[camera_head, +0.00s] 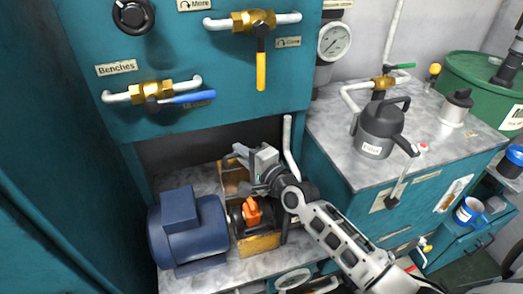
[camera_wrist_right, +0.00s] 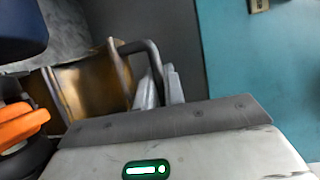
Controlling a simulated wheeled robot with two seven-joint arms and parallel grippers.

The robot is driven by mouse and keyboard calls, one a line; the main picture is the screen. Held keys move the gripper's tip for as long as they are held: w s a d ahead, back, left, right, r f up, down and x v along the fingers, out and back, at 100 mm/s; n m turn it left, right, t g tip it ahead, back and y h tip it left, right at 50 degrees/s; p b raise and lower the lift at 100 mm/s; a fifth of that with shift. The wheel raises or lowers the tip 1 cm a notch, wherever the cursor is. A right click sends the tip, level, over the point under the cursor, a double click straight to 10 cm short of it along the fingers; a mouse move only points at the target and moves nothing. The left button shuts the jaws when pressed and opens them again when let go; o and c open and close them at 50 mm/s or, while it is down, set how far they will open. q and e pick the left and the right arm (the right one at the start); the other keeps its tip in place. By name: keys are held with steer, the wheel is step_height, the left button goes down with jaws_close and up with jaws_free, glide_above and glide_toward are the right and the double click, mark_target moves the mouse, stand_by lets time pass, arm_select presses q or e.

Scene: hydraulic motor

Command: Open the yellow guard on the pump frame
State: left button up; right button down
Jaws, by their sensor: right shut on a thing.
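The yellow guard (camera_head: 234,177) is a worn, golden-yellow piece on the pump frame, between the blue motor and my right arm. It also shows in the right wrist view (camera_wrist_right: 92,84), with a dark bent handle (camera_wrist_right: 148,52) at its edge. My right gripper (camera_head: 245,153) is at the guard's upper side. In the right wrist view its grey fingers (camera_wrist_right: 163,88) are shut on the handle. The gripper and wrist hide part of the guard in the head view. An orange part (camera_head: 252,211) sits on the frame below the gripper. My left gripper is not in view.
The blue motor (camera_head: 188,232) stands left of the guard. A teal panel with a blue-levered valve (camera_head: 154,92) and a yellow-levered valve (camera_head: 256,22) overhangs behind. A grey upright pipe (camera_head: 288,145) is close right. A watering can (camera_head: 380,130) stands on the right bench.

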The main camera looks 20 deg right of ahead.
steer(key=c, duration=1.5)
jaws_free()
steer(key=v, duration=1.6)
steer(key=shift+b, duration=0.3)
steer(key=shift+f, duration=0.1)
